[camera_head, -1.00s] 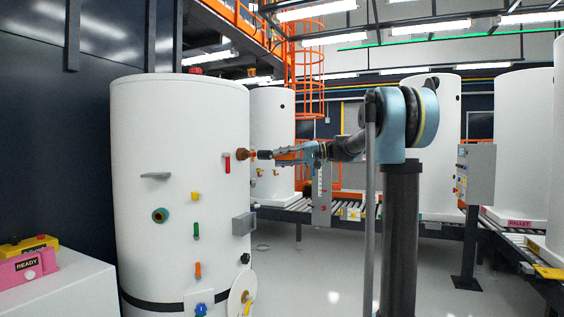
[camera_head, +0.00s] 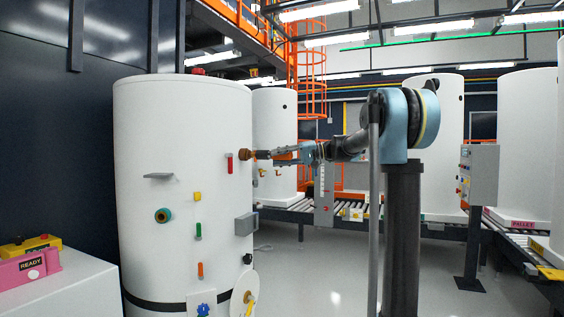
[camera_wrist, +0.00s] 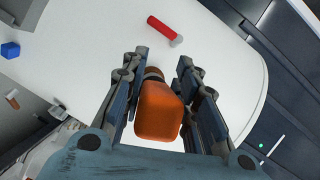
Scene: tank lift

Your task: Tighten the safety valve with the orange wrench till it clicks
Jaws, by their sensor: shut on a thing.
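The white tank (camera_head: 180,230) stands upright at the left of the head view. A brown-orange fitting (camera_head: 246,155), seemingly the safety valve, sticks out of its upper right side. My gripper (camera_head: 272,154) reaches it from the right, level with it. In the wrist view my gripper (camera_wrist: 163,68) has its fingers on both sides of an orange block-like body (camera_wrist: 158,112), which looks like the orange wrench. Its far end meets a brown round part (camera_wrist: 154,72) against the tank wall. Whether the wrench is fully seated on the valve is hidden.
A red-handled part (camera_head: 229,163) sits on the tank just left of the fitting, also in the wrist view (camera_wrist: 160,27). A grey box (camera_head: 246,224) juts out below. A roller conveyor (camera_head: 352,211) and a control box (camera_head: 479,173) stand behind my arm.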

